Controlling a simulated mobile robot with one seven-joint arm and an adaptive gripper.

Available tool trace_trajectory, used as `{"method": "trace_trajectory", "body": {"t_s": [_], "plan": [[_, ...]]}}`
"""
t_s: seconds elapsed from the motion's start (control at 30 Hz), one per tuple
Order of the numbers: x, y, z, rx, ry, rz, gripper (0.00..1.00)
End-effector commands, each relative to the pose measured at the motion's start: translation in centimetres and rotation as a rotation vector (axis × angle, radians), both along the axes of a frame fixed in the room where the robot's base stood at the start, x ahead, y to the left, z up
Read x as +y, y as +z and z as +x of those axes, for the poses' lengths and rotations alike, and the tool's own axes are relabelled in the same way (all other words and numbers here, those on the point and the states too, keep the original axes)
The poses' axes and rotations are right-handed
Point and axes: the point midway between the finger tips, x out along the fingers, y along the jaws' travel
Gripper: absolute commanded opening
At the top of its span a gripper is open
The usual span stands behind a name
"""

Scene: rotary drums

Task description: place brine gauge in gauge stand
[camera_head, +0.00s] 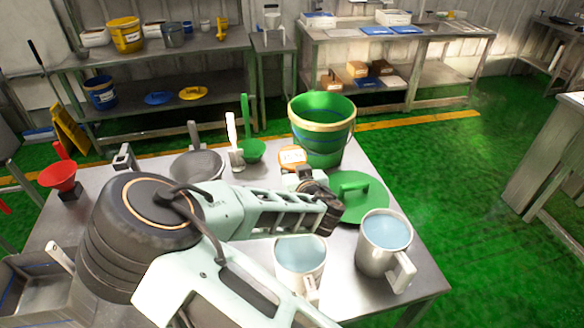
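My gripper (324,205) is above the right half of the metal table, between the green lid and the jugs. Its dark fingers are seen from behind, so I cannot tell whether it is open or shut, or whether it holds anything. I cannot pick out the brine gauge or the gauge stand with certainty. A small metal block (125,158) stands at the table's left back. A white upright tool (233,140) stands at the back middle.
A green bucket (323,140) and a green lid (365,200) are beyond the gripper. Two metal jugs with blue liquid, one at right (383,255) and one in front (299,270), are nearer. A grey pan (197,165) and red funnel (60,176) are left.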

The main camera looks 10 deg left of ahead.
Motion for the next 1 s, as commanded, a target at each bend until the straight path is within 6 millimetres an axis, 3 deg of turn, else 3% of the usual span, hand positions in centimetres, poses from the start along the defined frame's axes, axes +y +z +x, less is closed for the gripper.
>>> {"method": "trace_trajectory", "body": {"t_s": [0.17, 0.7, 1.0], "plan": [[0.0, 0.0, 0.0, 0.0, 0.0, 0.0, 0.35], [0.0, -0.2, 0.0, -0.003, 0.001, -0.005, 0.35], [-1.1, 1.2, -3.2, 0.001, 0.0, 0.006, 0.35]]}}
